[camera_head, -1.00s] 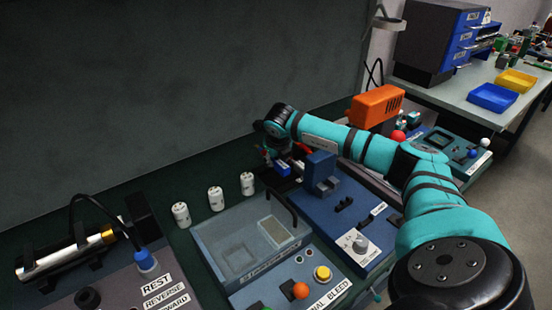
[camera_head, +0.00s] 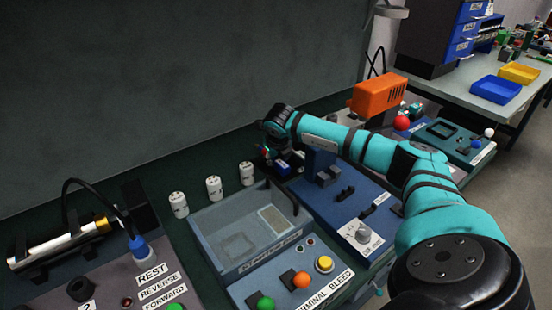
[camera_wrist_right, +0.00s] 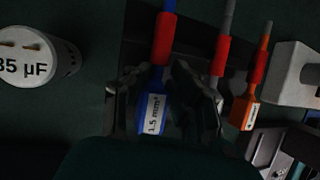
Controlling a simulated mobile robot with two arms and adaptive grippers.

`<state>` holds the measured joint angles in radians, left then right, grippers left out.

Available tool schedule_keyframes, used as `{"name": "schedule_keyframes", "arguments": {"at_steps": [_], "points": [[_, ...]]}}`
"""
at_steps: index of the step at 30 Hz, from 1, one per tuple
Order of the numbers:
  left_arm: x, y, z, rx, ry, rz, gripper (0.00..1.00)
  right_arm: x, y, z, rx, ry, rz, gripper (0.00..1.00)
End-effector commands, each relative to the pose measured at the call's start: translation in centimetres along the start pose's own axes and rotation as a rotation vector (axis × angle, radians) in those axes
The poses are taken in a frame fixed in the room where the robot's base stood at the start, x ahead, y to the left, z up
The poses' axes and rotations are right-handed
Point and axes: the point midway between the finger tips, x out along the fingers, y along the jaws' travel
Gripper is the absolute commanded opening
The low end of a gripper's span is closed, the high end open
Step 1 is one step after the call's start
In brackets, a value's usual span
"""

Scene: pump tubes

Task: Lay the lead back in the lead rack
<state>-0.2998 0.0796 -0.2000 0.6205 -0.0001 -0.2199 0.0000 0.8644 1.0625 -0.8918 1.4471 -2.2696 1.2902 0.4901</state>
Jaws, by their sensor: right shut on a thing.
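The lead (camera_wrist_right: 152,112) has a blue end with a "1.5 mm²" label and a red sleeve above it in the right wrist view. My right gripper (camera_wrist_right: 164,98) is shut on its blue end, one finger on each side. In the head view my right gripper (camera_head: 270,155) is low over the back of the bench, small and dark. A grey lead with a red sleeve (camera_wrist_right: 221,55) and an orange lead (camera_wrist_right: 245,110) lie to the right of the held lead. The dark rack (camera_wrist_right: 190,45) is hard to make out behind them. My left gripper is not in view.
White capacitors (camera_head: 214,188) stand left of the gripper; one marked "35 µF" (camera_wrist_right: 35,55) is close in the wrist view. A grey-blue tray (camera_head: 205,240) and a blue panel (camera_head: 340,210) lie in front. An orange box (camera_head: 382,94) stands to the right.

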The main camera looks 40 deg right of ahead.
Motion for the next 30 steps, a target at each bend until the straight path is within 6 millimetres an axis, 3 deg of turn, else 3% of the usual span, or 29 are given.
{"name": "schedule_keyframes", "arguments": {"at_steps": [6, 7, 13, 23, 30], "points": [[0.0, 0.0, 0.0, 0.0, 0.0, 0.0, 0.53, 0.0, 0.0, 0.0, 0.0, 0.0, 0.0, 0.0], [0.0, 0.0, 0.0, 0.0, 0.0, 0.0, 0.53, 0.0, 0.0, 0.0, 0.0, 0.0, 0.0, 0.25], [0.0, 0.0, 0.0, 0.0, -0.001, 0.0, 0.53, 0.0, 0.0, 0.0, 0.0, 0.0, 0.0, 0.49], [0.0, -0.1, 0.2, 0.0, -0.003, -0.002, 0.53, -0.5, 0.0, 0.0, 0.0, 0.0, 0.0, 0.49], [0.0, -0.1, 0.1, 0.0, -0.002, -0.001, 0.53, -4.5, 0.0, 0.2, -0.002, -0.005, 0.001, 0.49]]}}
